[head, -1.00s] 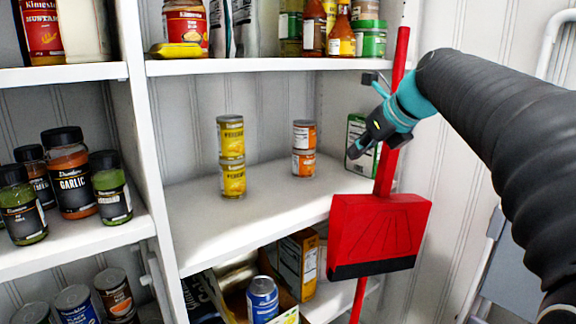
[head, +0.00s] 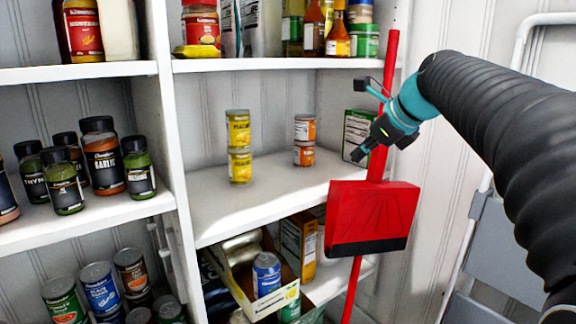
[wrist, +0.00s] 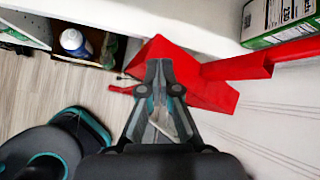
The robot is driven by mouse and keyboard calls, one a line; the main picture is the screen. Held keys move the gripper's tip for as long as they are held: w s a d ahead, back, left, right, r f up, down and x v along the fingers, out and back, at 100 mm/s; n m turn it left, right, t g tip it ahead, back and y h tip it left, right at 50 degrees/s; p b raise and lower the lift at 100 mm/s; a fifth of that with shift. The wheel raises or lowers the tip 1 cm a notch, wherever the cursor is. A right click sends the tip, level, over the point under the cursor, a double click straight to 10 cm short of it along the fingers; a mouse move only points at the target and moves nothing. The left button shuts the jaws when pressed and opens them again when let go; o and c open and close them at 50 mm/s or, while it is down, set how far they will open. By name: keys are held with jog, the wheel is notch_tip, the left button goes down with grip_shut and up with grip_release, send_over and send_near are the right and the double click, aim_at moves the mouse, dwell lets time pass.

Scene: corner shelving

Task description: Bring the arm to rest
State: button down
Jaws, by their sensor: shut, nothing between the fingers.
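My gripper (head: 358,153) is at the right of the head view, in front of the right end of the middle shelf. Its fingers are shut and hold nothing. It overlaps the handle of a red dustpan (head: 372,215) in the picture; I cannot tell whether they touch. In the wrist view my gripper (wrist: 158,66) points toward the red dustpan (wrist: 215,92), with the floor below. My arm, in a dark ribbed sleeve, reaches in from the right edge.
The middle shelf (head: 270,200) bears stacked yellow cans (head: 239,146), stacked orange cans (head: 304,140) and a green box (head: 357,135). Spice jars (head: 103,157) stand on the left shelf. A cardboard box (head: 262,300) with a blue can is below. A folded step ladder (head: 505,240) is at the right.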

jog(key=s+d+f+n+g+h, duration=0.25)
jog(key=s+f+n, duration=0.45)
jog(key=f+n, duration=0.55)
jog(key=s+a+f+n+h, duration=0.1)
jog(key=s+f+n, duration=0.5)
jog(key=s, duration=0.5)
jog(key=s+a+f+n+h, duration=0.1)
jog(key=s+f+n, duration=0.5)
jog(key=s, duration=0.5)
jog(key=shift+n, duration=0.35)
